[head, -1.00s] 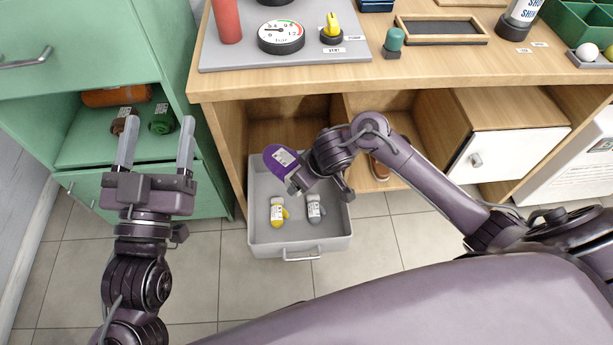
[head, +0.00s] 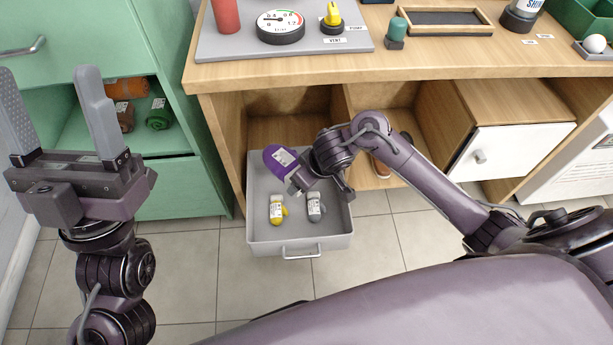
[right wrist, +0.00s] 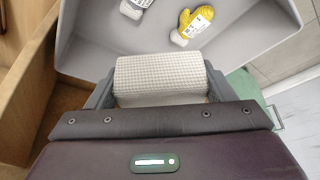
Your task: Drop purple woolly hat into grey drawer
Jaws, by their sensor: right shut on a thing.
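The purple woolly hat (head: 279,160) with a white label is held over the back left of the open grey drawer (head: 342,240). My right gripper (head: 298,184) is shut on it. In the right wrist view a pale ribbed surface shows between the fingers of my right gripper (right wrist: 162,82); I cannot tell what part it is. A yellow mitten-like item (head: 277,209) and a grey one (head: 315,207) lie in the drawer, and both also show in the wrist view. My left gripper (head: 48,100) is open and empty at the far left, in front of the green cabinet.
The grey drawer stands out below the wooden workbench (head: 420,71). The green cabinet (head: 180,189) is to its left, with rolled orange, brown and green items on its shelf. A white-fronted wooden cupboard (head: 515,155) is at the right. Tiled floor is free in front of the drawer.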

